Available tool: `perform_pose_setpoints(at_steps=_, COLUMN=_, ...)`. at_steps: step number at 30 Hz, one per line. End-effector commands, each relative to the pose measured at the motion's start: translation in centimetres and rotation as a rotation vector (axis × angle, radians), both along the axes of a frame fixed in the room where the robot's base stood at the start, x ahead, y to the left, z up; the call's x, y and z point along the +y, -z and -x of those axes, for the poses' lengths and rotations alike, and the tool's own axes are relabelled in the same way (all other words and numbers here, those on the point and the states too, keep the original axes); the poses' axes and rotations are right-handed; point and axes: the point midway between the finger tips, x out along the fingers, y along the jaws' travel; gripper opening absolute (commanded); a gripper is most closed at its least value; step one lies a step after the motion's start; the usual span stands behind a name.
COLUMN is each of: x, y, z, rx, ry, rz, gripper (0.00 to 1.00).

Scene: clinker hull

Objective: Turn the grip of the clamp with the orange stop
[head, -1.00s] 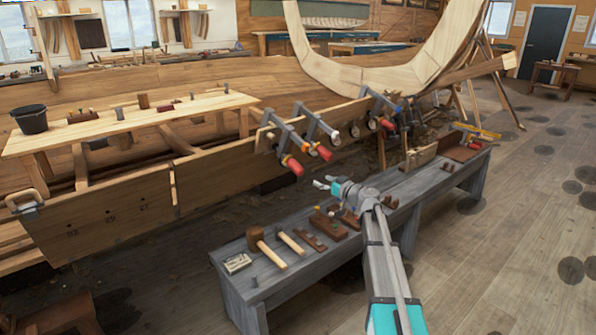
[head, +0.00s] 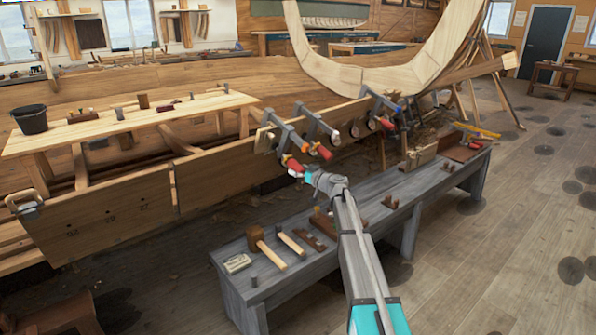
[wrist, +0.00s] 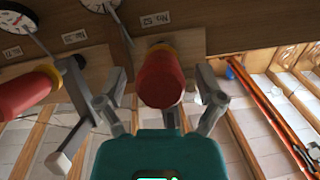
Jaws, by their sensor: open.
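My gripper (head: 306,176) is open at the lower end of the nearest clamp's red grip (head: 292,163) in the head view. In the wrist view my gripper (wrist: 161,104) has its fingers on either side of a red grip (wrist: 161,80) with a yellow-orange collar behind it. The fingers look apart from the grip. A second red grip (wrist: 26,92), also with a yellow collar, lies to the left in the wrist view. Another clamp's red grip (head: 325,152) is just right of the nearest one in the head view.
A grey bench (head: 345,235) below carries a mallet (head: 262,245) and planes. A plank with paper labels (wrist: 75,37) and round dials is close above the grips in the wrist view.

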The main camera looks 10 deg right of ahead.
Motion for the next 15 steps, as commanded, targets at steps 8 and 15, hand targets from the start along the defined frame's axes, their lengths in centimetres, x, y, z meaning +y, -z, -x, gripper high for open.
perform_pose_setpoints(at_steps=8, x=0.16, y=0.00, z=-0.17, rx=0.000, ry=0.000, rz=0.000, gripper=0.87)
perform_pose_setpoints(at_steps=15, x=0.16, y=0.00, z=-0.14, rx=0.000, ry=0.000, rz=0.000, gripper=0.58)
